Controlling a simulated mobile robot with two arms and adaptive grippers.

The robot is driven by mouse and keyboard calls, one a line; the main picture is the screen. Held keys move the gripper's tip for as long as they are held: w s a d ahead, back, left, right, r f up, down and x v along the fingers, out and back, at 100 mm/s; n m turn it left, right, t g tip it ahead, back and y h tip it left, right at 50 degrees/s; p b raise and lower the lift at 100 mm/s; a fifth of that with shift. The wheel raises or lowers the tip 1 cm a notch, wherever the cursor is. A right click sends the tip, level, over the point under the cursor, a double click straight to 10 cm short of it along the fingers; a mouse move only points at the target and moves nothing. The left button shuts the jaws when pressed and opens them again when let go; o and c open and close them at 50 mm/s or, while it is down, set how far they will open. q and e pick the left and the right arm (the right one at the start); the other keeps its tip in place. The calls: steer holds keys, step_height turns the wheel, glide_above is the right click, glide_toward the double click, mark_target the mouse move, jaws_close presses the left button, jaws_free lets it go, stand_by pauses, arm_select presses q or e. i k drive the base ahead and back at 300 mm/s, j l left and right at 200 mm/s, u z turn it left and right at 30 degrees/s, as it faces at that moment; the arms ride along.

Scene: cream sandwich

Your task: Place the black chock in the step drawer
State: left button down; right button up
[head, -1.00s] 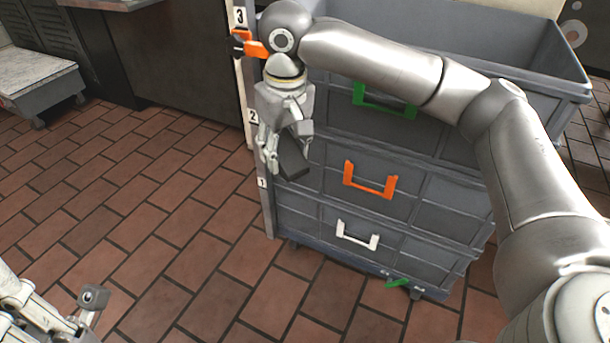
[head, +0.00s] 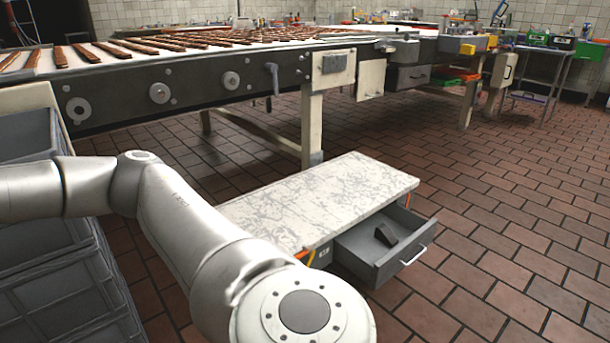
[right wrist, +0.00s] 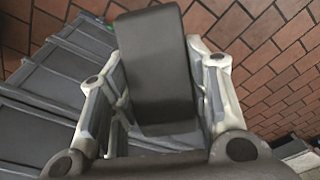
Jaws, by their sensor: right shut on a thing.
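My right gripper (right wrist: 152,62) is shut on a black chock (right wrist: 154,85), which stands between its two fingers in the right wrist view. The head view does not show this gripper or the chock it holds. The step (head: 320,195) is low, with a worn white top, and stands on the floor right of the middle in the head view. Its grey drawer (head: 362,250) is pulled open toward the right. A dark block (head: 386,235), like a chock, lies inside it. My left gripper is in neither current view.
A conveyor (head: 190,85) carrying brown bars runs behind the step. A cream conveyor leg (head: 312,125) stands just behind the step. The tiled floor right of the drawer is clear.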

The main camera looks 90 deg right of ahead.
mark_target(370, 252)
steer(key=l+z, duration=0.1)
steer(key=z, duration=0.65)
steer(key=l+z, duration=0.2)
steer(key=z, duration=0.2)
steer(key=l+z, duration=0.1)
steer(key=z, duration=0.25)
steer(key=i+l, duration=0.1)
steer(key=l, duration=0.95)
steer(key=i+l, duration=0.15)
steer(key=l, duration=0.35)
steer(key=i+l, duration=0.1)
steer(key=l, duration=0.45)
steer(key=i+l+z, duration=0.1)
steer(key=l, duration=0.4)
steer(key=i+l, duration=0.1)
steer(key=l, duration=0.45)
